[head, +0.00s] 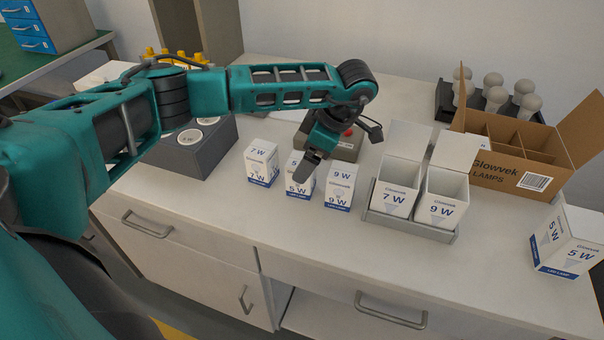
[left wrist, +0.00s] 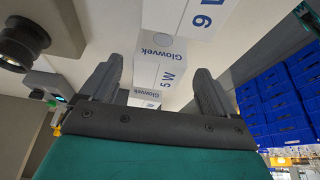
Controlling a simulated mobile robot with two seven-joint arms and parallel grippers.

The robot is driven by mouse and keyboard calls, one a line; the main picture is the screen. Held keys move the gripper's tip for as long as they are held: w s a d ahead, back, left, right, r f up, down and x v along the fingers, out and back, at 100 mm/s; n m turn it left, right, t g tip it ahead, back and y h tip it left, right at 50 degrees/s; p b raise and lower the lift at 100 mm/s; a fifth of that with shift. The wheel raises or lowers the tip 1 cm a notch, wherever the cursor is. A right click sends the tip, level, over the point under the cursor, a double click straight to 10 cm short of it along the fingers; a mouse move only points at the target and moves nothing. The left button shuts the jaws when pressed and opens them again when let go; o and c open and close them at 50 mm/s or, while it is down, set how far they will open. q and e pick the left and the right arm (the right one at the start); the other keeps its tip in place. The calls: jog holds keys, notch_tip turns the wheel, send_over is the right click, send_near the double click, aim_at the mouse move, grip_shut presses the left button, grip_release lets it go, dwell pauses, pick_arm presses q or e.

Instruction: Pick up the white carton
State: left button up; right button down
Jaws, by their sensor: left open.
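Three small closed white cartons with blue print stand in a row on the worktop: a 7 W carton (head: 262,163), a 5 W carton (head: 299,186) and a 9 W carton (head: 340,187). My left gripper (head: 308,167) points down at the 5 W carton and hides part of it. In the left wrist view the open fingers of my left gripper (left wrist: 159,66) stand on either side of the 5 W carton (left wrist: 160,78); contact cannot be told. The 9 W carton (left wrist: 200,18) is close beside it. My right gripper is not in view.
A grey tray (head: 410,229) holds two open cartons, 7 W and 9 W. A brown divided box (head: 515,178) stands behind it. A larger 5 W carton (head: 568,241) stands at far right. A dark grey block (head: 190,150) is left of the row. The front worktop strip is clear.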

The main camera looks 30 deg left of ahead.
pick_arm(q)
jog(key=x, duration=0.5)
jog(key=shift+a+f, duration=0.25)
jog(key=shift+f, duration=0.05)
jog(key=c, duration=1.1)
